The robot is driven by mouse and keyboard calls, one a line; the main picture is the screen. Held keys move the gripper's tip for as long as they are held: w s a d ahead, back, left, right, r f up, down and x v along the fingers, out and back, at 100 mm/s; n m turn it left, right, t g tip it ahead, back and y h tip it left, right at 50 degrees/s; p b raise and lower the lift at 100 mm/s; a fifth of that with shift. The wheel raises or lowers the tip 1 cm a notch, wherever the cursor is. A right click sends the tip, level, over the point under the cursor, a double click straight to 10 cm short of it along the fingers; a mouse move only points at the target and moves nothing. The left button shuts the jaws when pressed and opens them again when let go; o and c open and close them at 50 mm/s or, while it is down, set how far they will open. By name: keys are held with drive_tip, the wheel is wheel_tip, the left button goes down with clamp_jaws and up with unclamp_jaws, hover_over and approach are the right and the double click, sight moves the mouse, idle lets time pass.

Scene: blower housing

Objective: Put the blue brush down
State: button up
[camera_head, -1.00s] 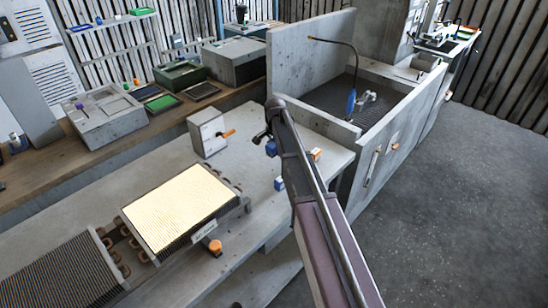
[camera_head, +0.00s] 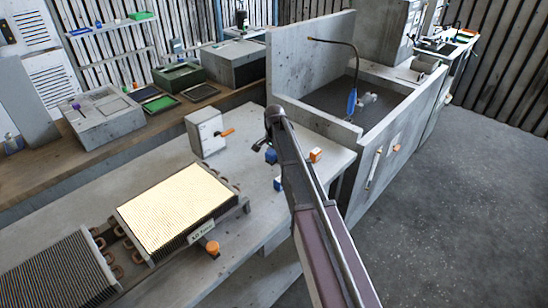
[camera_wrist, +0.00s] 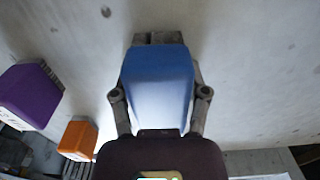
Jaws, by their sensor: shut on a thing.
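My gripper (camera_wrist: 160,92) has one finger on each side of the blue brush (camera_wrist: 158,75) and is shut on it. The brush's grey bristles show at the top of the wrist view, against the pale bench top (camera_wrist: 250,60). In the head view, the blue brush (camera_head: 271,155) is at the end of my arm, over the right part of the bench (camera_head: 240,185). I cannot tell whether it touches the bench.
A purple brush (camera_wrist: 30,92) and an orange brush (camera_wrist: 78,137) stand to the left in the wrist view. In the head view, a grey box with an orange lever (camera_head: 206,132) stands left of my gripper. A finned coil block (camera_head: 175,210) lies farther left.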

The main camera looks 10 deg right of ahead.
drive_tip(key=o, duration=1.1)
wheel_tip(320, 180, up, 12)
drive_tip(key=p, duration=1.2)
drive_tip(key=shift+r, duration=0.1)
drive_tip(key=shift+s, duration=0.1)
drive_tip(key=s+n, duration=0.3)
drive_tip(key=s, duration=0.6)
drive_tip(key=s+n, duration=0.4)
drive_tip(key=s, duration=0.6)
drive_tip(key=s+n, duration=0.3)
drive_tip(key=s, duration=0.7)
drive_tip(key=shift+n, duration=0.4)
